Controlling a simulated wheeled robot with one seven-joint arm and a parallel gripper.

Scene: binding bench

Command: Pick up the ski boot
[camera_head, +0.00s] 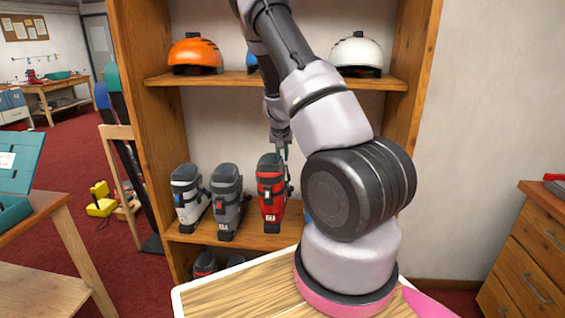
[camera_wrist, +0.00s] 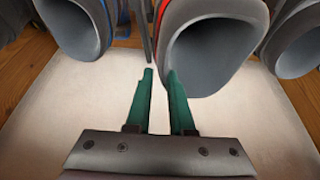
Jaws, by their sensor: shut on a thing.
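A red ski boot (camera_head: 270,192) with a dark cuff stands upright on the middle shelf, right of a grey boot (camera_head: 227,200) and a white boot (camera_head: 188,197). My gripper (camera_head: 281,148) reaches down at the red boot's upper right edge. In the wrist view, the red-edged boot (camera_wrist: 222,22) shows its wide grey opening. The boot's lower part is hidden there. The boot still appears to rest on the shelf.
A blue-edged boot (camera_wrist: 72,25) stands close on the left in the wrist view, and another grey boot (camera_wrist: 298,45) on the right. Orange (camera_head: 195,54) and white (camera_head: 357,54) helmets sit on the shelf above. More boots (camera_head: 205,263) stand below.

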